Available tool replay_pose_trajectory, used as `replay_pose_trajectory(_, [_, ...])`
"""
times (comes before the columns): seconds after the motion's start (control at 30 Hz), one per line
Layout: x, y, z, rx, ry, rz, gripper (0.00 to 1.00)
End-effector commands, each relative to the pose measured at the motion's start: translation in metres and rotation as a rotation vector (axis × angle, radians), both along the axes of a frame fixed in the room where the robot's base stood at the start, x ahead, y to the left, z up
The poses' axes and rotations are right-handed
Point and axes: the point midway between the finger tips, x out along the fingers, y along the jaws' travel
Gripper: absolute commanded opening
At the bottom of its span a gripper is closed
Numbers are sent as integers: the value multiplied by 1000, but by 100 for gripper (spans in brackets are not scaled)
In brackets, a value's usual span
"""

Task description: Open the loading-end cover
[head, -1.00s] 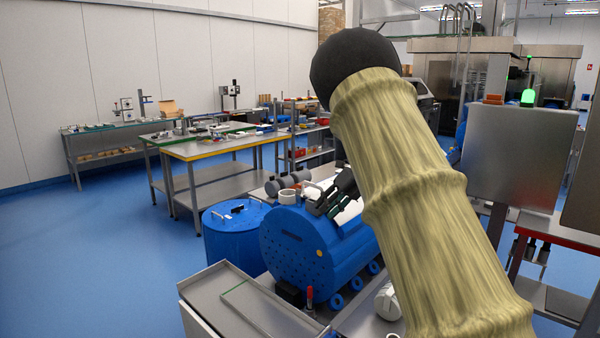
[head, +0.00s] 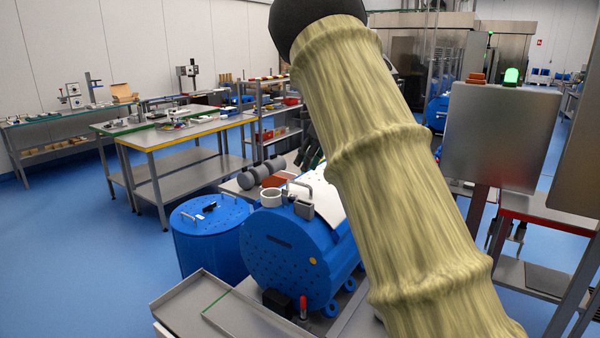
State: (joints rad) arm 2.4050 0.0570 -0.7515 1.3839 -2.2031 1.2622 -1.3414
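A blue drum (head: 285,262) lies on its side in the lower middle of the head view, its round perforated end facing me. On its top are a metal handle (head: 301,187), a grey block (head: 304,209) and a white panel (head: 328,203). I cannot tell which part is the loading-end cover, and I see no open gap. My gripper (head: 309,150) shows only as dark pieces at the left edge of my arm, above and behind the drum's top. It appears apart from the handle. My arm hides the rest of it and the drum's right side, so its fingers cannot be judged.
A blue upright tub (head: 208,245) with a handled lid stands left of the drum. A metal tray (head: 190,303) is in front. A white ring (head: 270,197) and grey rollers (head: 262,174) lie behind. Workbenches (head: 187,144) stand farther back; the floor at left is clear.

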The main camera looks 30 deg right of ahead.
Motion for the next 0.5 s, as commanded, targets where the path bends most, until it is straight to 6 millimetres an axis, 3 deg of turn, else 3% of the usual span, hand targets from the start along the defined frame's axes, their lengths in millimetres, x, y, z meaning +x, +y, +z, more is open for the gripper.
replay_pose_trajectory(0.2, [10, 9, -32, 2, 5, -2, 32])
replay_pose_trajectory(0.5, [16, 15, -52, 0, 3, -2, 32])
